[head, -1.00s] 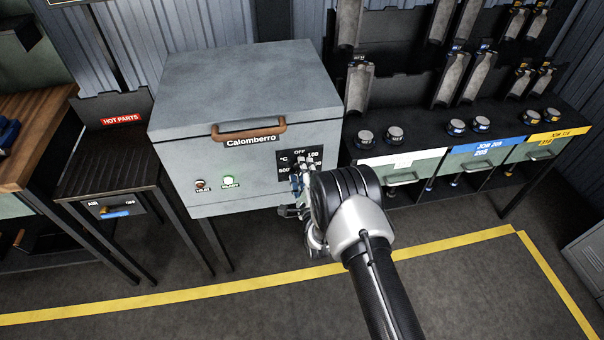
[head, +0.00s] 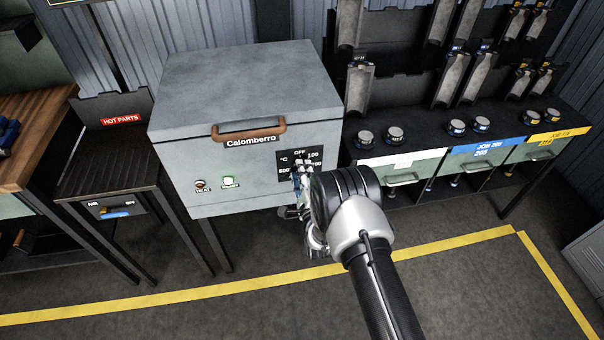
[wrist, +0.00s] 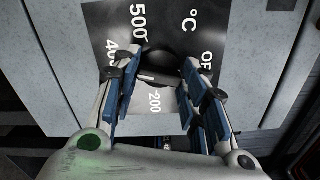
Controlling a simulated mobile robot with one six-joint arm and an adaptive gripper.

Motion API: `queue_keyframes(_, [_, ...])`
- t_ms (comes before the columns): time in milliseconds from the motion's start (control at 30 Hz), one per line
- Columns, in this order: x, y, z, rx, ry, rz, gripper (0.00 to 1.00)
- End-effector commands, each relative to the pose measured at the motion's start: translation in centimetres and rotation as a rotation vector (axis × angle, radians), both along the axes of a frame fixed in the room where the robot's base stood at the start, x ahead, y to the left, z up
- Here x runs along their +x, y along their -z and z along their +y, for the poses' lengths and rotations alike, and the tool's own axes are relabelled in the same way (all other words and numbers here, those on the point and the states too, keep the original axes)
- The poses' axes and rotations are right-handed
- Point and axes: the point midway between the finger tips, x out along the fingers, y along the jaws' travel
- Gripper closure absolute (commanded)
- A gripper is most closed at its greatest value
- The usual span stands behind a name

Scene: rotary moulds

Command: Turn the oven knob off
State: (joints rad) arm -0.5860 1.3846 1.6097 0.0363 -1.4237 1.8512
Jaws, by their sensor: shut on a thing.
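The oven (head: 245,90) is a grey box marked Calomberro with a brown handle. Its black dial plate (head: 284,171), on the front at the lower right, carries OFF, °C, 100, 200 and 500 marks. The dark round oven knob (wrist: 172,66) shows in the wrist view, with a pale mark near its middle. In the head view my gripper hides it. My gripper (wrist: 163,75) has blue-padded fingers on either side of the knob and is shut on it. It also shows in the head view (head: 301,174). I cannot tell exactly where the knob points.
A green READY light (head: 228,181) glows on the oven front, beside a HEAT lamp (head: 199,184). A HOT PARTS table (head: 105,165) stands at left. A mould rack (head: 410,165) with drawers stands close at right. The floor in front is clear, with a yellow line (head: 200,289).

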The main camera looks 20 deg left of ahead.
Motion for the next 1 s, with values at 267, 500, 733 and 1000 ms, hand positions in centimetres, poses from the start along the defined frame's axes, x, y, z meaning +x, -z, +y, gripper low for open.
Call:
queue_keyframes(267, [-0.01, 0.04, 0.00, -0.168, 0.000, -0.103, 0.84])
queue_keyframes(500, [0.00, 0.08, -0.01, -0.362, 0.000, -0.222, 0.84])
queue_keyframes(733, [0.00, 0.10, -0.02, -0.548, 0.000, -0.336, 0.84])
queue_keyframes(1000, [0.01, 0.12, -0.03, -0.767, 0.000, -0.470, 0.84])
